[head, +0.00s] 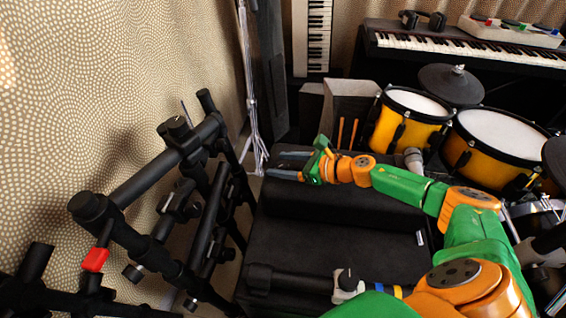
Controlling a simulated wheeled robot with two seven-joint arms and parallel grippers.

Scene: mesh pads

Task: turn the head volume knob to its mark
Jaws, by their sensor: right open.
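The volume knob cannot be made out in the head view. A black box-shaped unit, which looks like the amplifier head (330,212), sits on a larger black cabinet (330,252); no knob face shows on it from here. My right gripper (284,164) is above the far left part of this unit. Its two fingers point left and are apart, with nothing seen between them. I cannot tell whether the fingers touch the unit. My left gripper is out of view.
A black tubular rack (150,185) with a red clip stands on the left. Yellow drums (408,115) and a dark cymbal (450,84) crowd the right. A keyboard (470,44) stands behind. A silver stand (253,125) rises near the patterned wall. A black bar (295,281) crosses low in front.

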